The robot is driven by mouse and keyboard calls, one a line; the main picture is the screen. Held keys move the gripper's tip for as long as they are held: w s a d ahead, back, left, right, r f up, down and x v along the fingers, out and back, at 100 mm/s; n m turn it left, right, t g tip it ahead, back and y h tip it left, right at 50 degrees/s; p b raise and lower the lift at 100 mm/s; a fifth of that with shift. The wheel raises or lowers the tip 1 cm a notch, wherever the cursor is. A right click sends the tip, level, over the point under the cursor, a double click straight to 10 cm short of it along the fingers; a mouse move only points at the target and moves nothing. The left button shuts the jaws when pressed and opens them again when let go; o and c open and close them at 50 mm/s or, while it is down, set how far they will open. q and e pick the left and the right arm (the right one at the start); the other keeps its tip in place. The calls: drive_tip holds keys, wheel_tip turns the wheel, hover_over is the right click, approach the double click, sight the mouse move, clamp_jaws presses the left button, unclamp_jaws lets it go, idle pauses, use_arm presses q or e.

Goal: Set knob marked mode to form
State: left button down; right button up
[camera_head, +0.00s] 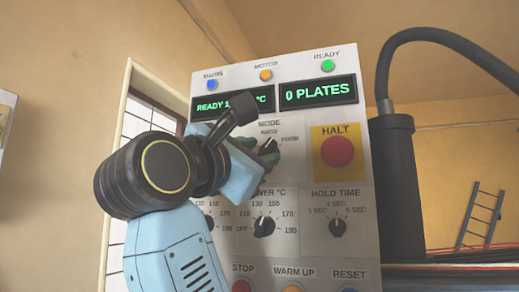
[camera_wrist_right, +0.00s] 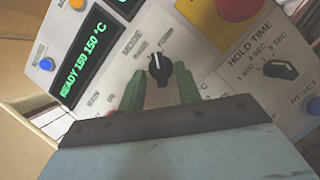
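The mode knob (camera_wrist_right: 159,70) is a black dial on the machine's light panel, with a small white mark on its upper part in the right wrist view. Two small labels lie beyond it; the print is too blurred to read surely, and I cannot tell which one the mark points at. My right gripper (camera_wrist_right: 160,88) has its two green fingers on either side of the knob, with gaps visible between. In the head view my right gripper (camera_head: 262,150) is at the mode knob and partly covers it. My left gripper is not in view.
The red HALT button (camera_head: 338,152) sits right of the mode knob. Displays (camera_head: 318,92) and lamps are above. A black column with a hose (camera_head: 394,170) stands at the right.

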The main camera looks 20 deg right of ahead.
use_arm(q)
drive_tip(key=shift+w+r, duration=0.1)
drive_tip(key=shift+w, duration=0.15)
use_arm(e)
drive_tip(key=shift+w+d+r, duration=0.2)
drive_tip(key=shift+w+d, duration=0.2)
drive_tip(key=shift+w, duration=0.05)
clamp_jaws()
drive_tip(key=m+p, duration=0.1)
drive_tip(key=p, duration=0.1)
drive_tip(key=m+g+p, duration=0.1)
drive_tip(key=m+p, duration=0.1)
drive_tip(key=shift+r+m+g, duration=0.25)
drive_tip(key=shift+m+g, duration=0.05)
use_arm(q)
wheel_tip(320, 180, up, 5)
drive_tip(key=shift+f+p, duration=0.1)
drive_tip(key=shift+p, duration=0.35)
use_arm(e)
drive_tip(key=shift+f+m+g, duration=0.15)
drive_tip(key=shift+m+g, duration=0.15)
drive_tip(key=shift+m, duration=0.2)
unclamp_jaws()
drive_tip(key=shift+a, duration=0.1)
